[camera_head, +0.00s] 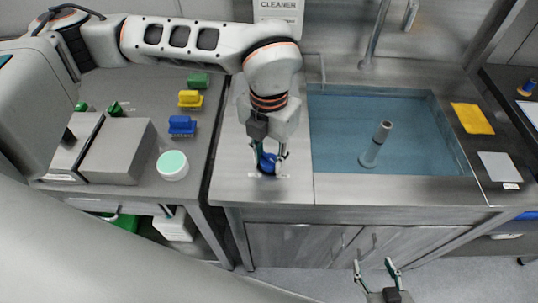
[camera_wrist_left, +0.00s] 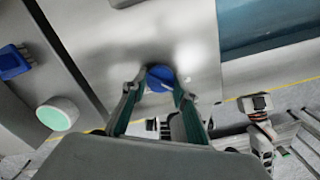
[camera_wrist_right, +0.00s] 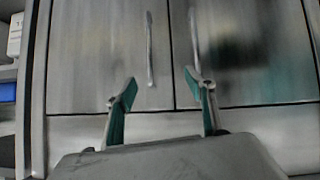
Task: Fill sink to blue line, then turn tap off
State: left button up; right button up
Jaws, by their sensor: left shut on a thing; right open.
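The sink (camera_head: 330,130) holds blue-tinted water, with a grey standpipe (camera_head: 375,146) rising above the surface. I cannot make out a separate blue line on the sink wall. The spout (camera_head: 376,35) comes down at the back of the sink; I cannot tell whether water runs from it. A blue round knob (camera_head: 267,163) sits on the steel counter left of the sink. My left gripper (camera_wrist_left: 156,92) is shut on this blue knob (camera_wrist_left: 159,76), with a finger on each side. My right gripper (camera_head: 376,267) is open and empty in front of the cabinet doors (camera_wrist_right: 110,60).
The left bench carries grey boxes (camera_head: 117,150), a white tub with a green lid (camera_head: 172,166), and blue (camera_head: 181,125), yellow (camera_head: 190,99) and green (camera_head: 198,80) blocks. Yellow (camera_head: 472,118) and grey (camera_head: 499,166) cloths lie right of the sink. The floor in front is clear.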

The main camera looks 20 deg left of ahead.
aim_at(269, 160)
pick_arm(q)
jog(key=o, duration=1.1)
notch_tip(269, 160, up, 12)
dwell(0.4)
